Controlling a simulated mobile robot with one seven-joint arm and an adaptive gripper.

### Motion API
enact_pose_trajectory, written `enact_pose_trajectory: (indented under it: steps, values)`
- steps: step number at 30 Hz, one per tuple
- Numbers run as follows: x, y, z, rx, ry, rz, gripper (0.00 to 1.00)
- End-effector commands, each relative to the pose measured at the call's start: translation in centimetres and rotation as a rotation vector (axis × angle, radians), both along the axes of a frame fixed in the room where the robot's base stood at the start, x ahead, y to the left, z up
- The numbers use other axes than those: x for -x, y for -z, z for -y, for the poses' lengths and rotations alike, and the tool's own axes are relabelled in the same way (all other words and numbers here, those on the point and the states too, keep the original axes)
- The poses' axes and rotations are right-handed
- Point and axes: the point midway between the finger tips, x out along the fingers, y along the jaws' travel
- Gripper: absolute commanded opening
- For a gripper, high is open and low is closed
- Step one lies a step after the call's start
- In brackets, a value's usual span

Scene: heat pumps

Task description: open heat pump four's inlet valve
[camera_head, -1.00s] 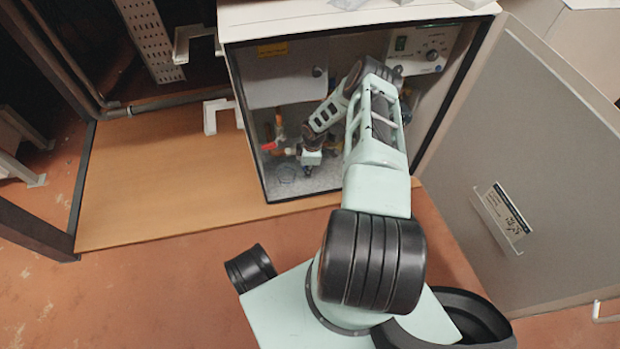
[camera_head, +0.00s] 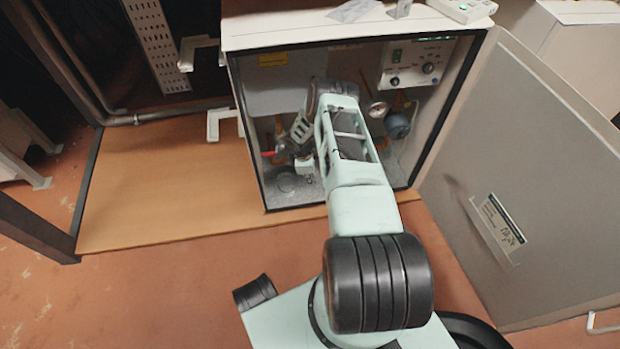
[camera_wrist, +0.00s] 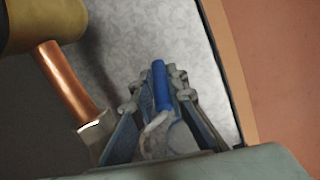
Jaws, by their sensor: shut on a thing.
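The open heat pump cabinet (camera_head: 250,36) stands ahead, and my arm reaches inside it. My gripper (camera_wrist: 158,92) is shut on a blue handle (camera_wrist: 160,76), with one finger on each side and the handle's end sticking out beyond them. In the head view my gripper (camera_head: 304,168) is low in the left half of the cabinet. My own arm mostly hides the blue handle there. A red handle (camera_head: 268,154) shows left of the gripper. I cannot read any number that identifies the pump.
A copper pipe (camera_wrist: 70,80) with a metal fitting is close to the left of my gripper in the wrist view. The cabinet door (camera_head: 530,170) stands open on the right. A gauge (camera_head: 377,109) and a dark blue part (camera_head: 397,126) are right of my arm.

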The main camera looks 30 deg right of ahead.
Motion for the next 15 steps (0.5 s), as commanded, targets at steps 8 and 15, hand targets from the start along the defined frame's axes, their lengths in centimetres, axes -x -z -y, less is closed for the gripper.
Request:
enact_pose_trajectory:
  steps: [8,15]
  values:
    - [0.01,-0.08,0.31,0.004,0.000,-0.001,0.00]
    - [0.01,-0.04,0.19,0.002,0.000,0.000,0.31]
